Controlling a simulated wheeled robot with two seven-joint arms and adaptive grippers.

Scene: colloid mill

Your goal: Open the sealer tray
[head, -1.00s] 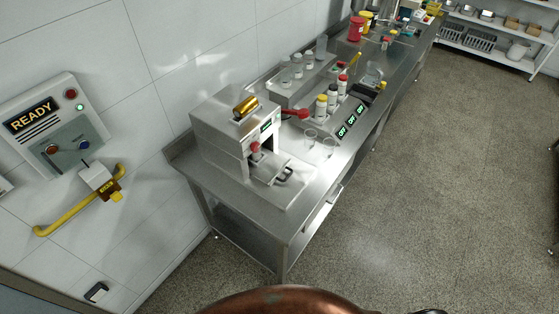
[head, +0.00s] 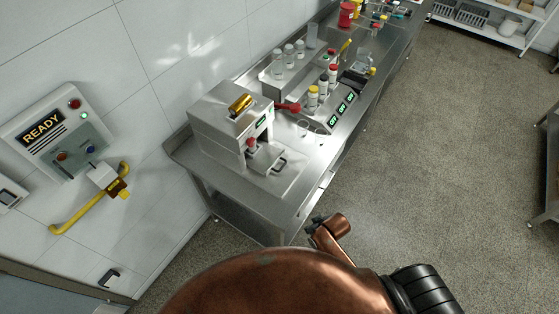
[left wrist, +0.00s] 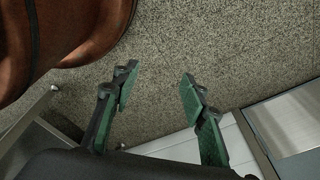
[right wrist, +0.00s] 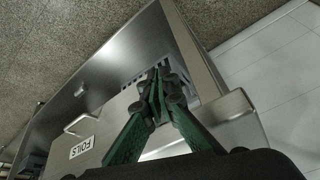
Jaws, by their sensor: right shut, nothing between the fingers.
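The sealer (head: 222,118) is a boxy steel machine on the near end of the steel bench. Its tray (head: 263,157) is a flat plate low at its front, with a dark loop handle (head: 281,164). My right gripper (head: 312,222) is low beside the bench's front edge, apart from the tray. In the right wrist view its green fingers (right wrist: 158,82) are shut together and empty, facing the bench. My left gripper (left wrist: 157,82) is open and empty above the floor; it does not show in the head view.
The steel bench (head: 235,183) has a drawer labelled FOILS (right wrist: 82,147) with a bar handle. Several bottles (head: 312,98) and a row of OFF displays (head: 340,113) stand beyond the sealer. A READY panel (head: 50,130) and yellow lever (head: 75,213) are on the wall.

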